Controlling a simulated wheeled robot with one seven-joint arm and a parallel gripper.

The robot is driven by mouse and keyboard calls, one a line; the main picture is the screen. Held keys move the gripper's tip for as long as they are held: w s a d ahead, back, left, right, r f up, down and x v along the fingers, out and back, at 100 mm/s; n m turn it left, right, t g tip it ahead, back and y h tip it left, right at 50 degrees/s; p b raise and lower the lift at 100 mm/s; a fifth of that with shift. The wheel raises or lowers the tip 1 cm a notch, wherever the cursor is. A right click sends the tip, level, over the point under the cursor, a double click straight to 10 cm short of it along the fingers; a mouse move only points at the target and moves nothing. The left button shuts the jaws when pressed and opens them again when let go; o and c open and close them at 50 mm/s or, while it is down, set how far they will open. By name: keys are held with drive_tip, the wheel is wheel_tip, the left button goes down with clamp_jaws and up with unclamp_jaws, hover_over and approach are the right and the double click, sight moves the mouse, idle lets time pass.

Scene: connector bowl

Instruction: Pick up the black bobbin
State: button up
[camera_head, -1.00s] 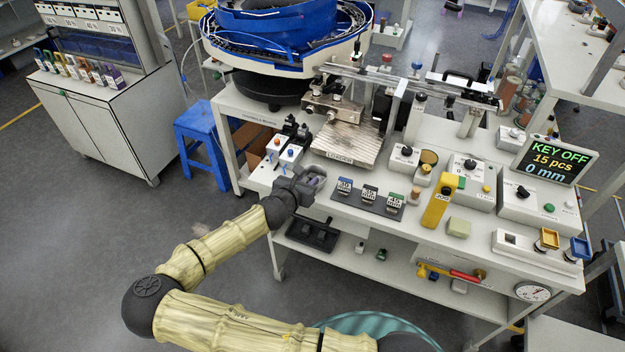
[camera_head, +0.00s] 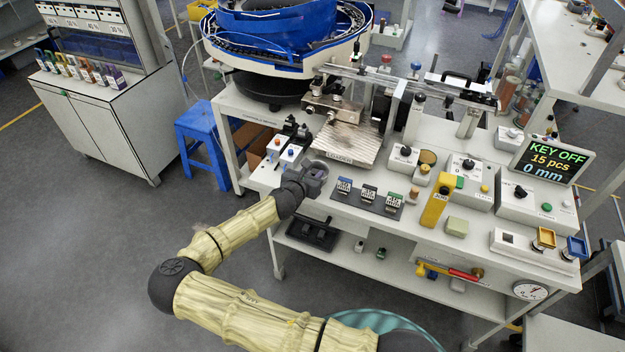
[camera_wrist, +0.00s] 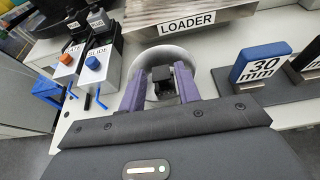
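A small dark block-like piece (camera_wrist: 163,82) shows in the wrist view between my fingers, inside or over a pale round dish (camera_wrist: 165,52). It may be the black bobbin, but its shape is too unclear to be certain. My gripper (camera_wrist: 160,88) has its two purple fingers apart, with gaps visible on both sides of the piece. In the head view my gripper (camera_head: 316,172) is low over the bench's front edge, in front of the loader plate (camera_head: 350,143). It hides the piece there.
A yellow post (camera_head: 438,200) stands farther right.

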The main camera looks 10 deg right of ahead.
drive_tip(key=shift+s+f, duration=0.1)
drive_tip(key=shift+f, duration=0.5)
clamp_jaws()
drive_tip(key=shift+r, duration=0.3)
wheel_tip(320, 180, up, 10)
drive_tip(key=shift+w+f, duration=0.15)
drive_tip(key=shift+w, duration=0.05)
